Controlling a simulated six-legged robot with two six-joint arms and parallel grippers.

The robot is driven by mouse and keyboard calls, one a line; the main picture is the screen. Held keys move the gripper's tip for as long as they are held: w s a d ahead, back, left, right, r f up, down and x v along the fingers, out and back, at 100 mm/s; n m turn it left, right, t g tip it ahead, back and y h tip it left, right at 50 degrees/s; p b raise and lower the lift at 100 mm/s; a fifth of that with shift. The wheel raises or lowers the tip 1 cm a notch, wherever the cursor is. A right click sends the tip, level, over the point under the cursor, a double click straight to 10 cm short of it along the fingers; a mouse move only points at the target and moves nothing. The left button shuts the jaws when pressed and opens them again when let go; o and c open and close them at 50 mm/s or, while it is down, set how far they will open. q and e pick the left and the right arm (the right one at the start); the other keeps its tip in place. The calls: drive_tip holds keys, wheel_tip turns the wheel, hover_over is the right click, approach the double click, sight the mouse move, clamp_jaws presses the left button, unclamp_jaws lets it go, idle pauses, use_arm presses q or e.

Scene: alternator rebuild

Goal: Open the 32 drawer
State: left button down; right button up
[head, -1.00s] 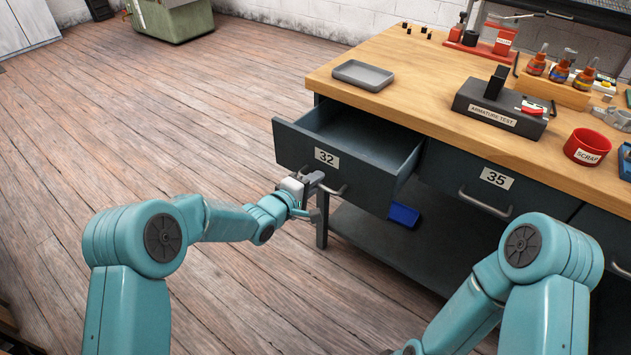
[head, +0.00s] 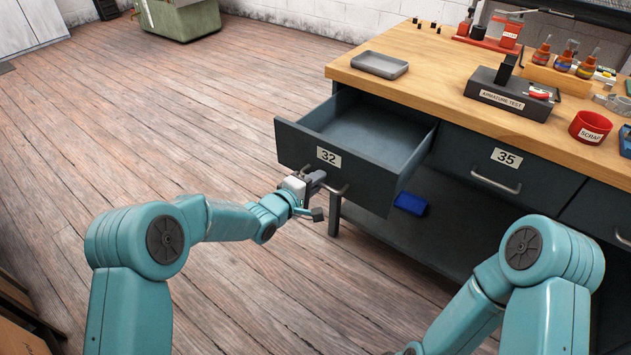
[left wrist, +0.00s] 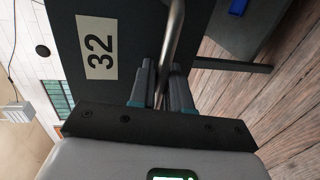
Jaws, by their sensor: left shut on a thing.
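The drawer labelled 32 (head: 300,143) stands well out from the workbench, and its inside looks empty. Its label also shows in the left wrist view, on the drawer front (left wrist: 130,45). My left gripper (head: 312,184) is at the front of this drawer, shut on its metal bar handle (head: 339,190). In the left wrist view the two fingers of my left gripper (left wrist: 162,88) close around the handle (left wrist: 174,35). My right arm is at the lower right of the head view, but its gripper is out of sight.
The shut drawer 35 (head: 526,172) is to the right. A blue bin (head: 410,204) sits on the lower shelf. The wooden bench top (head: 440,88) bears a grey tray (head: 379,65), an armature tester (head: 508,95) and a red scrap cup (head: 590,127). Open floor lies left.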

use_arm(q)
drive_tip(key=shift+w, duration=0.2)
drive_tip(key=c, duration=1.3)
unclamp_jaws()
drive_tip(key=shift+d, duration=0.1)
drive_tip(key=shift+c, duration=0.2)
drive_tip(key=p+v, duration=0.1)
drive_tip(key=v, duration=1.5)
drive_tip(key=shift+s, duration=0.1)
